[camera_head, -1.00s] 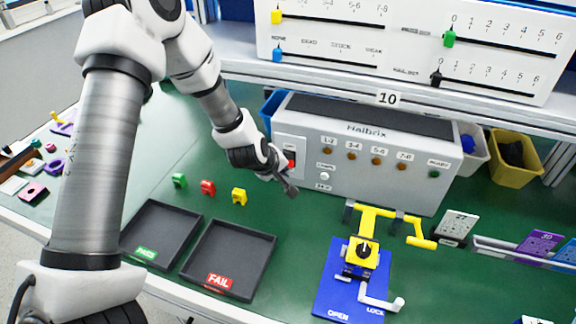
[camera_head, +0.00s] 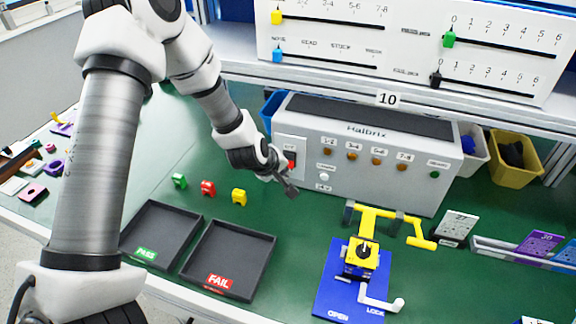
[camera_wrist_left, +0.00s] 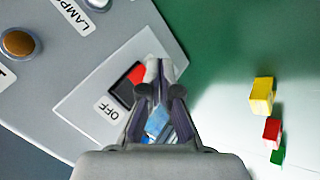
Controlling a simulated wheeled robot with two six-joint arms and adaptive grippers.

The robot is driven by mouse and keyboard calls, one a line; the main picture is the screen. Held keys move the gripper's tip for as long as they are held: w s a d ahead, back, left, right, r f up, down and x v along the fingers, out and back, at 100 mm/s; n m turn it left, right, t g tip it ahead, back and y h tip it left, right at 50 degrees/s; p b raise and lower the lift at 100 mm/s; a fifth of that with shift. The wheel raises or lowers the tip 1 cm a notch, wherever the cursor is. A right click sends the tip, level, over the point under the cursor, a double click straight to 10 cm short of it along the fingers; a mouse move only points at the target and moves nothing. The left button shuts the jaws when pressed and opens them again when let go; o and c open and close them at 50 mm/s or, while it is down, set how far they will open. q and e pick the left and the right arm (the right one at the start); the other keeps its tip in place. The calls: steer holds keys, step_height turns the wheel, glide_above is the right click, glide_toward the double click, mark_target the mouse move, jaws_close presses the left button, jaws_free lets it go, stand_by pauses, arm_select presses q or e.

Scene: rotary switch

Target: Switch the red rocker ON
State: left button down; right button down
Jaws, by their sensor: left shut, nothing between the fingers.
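The red rocker (camera_head: 291,163) sits on a pale plate at the left end of the grey Halbrix box (camera_head: 370,150). It also shows in the left wrist view (camera_wrist_left: 136,75), red at one end and dark at the other, with an OFF label beside the dark end. My left gripper (camera_head: 291,191) is shut and empty, just in front of the plate. In the left wrist view its fingertips (camera_wrist_left: 158,68) overlap the red end of the rocker and hide part of it. I cannot tell whether they touch it. My right gripper is not in view.
Green, red and yellow clips (camera_head: 208,188) stand on the green table left of the gripper. Two dark trays (camera_head: 262,232), marked PASS and FAIL, lie nearer. A slider panel (camera_head: 400,20) is above.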

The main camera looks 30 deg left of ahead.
arm_select(q)
steer(key=shift+w+a, duration=0.1)
steer(key=shift+w, duration=0.35)
steer(key=shift+w+f, duration=0.1)
steer(key=shift+w, duration=0.2)
stand_by(0.7)
steer(key=shift+s, duration=0.75)
steer(key=s, duration=0.1)
steer(key=s+d, duration=0.1)
steer(key=s, duration=0.1)
steer(key=s+r, duration=0.1)
steer(key=s, duration=0.1)
steer(key=shift+d+p, duration=0.2)
steer(key=shift+p, duration=0.2)
steer(key=shift+w, duration=0.1)
